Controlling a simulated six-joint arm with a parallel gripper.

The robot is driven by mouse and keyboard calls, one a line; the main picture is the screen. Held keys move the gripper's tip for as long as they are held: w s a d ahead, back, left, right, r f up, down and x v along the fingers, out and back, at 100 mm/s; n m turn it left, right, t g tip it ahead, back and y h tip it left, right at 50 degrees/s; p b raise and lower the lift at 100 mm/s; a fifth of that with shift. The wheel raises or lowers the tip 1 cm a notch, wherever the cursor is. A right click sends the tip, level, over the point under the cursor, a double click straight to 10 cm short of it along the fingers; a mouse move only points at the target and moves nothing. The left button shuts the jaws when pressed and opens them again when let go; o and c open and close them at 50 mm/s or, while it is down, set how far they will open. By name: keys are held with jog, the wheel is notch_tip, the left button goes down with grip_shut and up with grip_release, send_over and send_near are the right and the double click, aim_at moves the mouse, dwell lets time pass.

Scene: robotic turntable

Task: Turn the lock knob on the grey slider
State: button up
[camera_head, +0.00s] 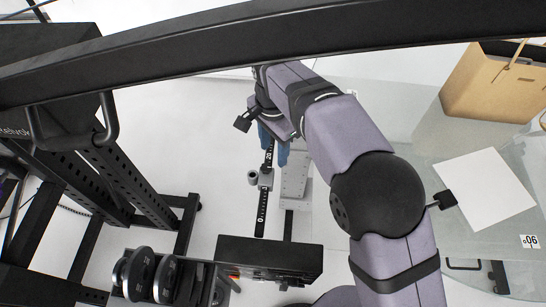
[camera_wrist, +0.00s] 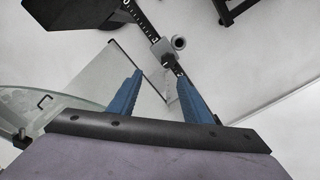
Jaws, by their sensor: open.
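The grey slider (camera_head: 266,176) sits on a black rail (camera_head: 261,218) with white markings, in the head view. In the wrist view the slider (camera_wrist: 161,46) and the knob (camera_wrist: 179,42) show at the top centre, beyond the fingertips. My gripper (camera_head: 275,150) has blue fingers and is over the rail's far part in the head view. In the wrist view my gripper (camera_wrist: 158,84) is open, with nothing between its fingers. It is apart from the knob.
A black rack (camera_head: 125,180) stands at the left. Dumbbells (camera_head: 150,275) and a black box (camera_head: 270,255) are at the bottom. A glass table (camera_head: 430,120) at the right bears white paper (camera_head: 485,188) and a brown bag (camera_head: 500,85). The white floor left of the rail is clear.

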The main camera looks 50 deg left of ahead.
aim_at(266, 167)
jog(key=shift+s+a, duration=0.75)
jog(key=shift+s, duration=0.05)
jog(key=shift+d+f+p, duration=0.1)
jog(key=shift+f+p, duration=1.25)
jog(key=shift+f, duration=2.35)
jog(key=shift+c, duration=0.4)
jog(key=c, duration=1)
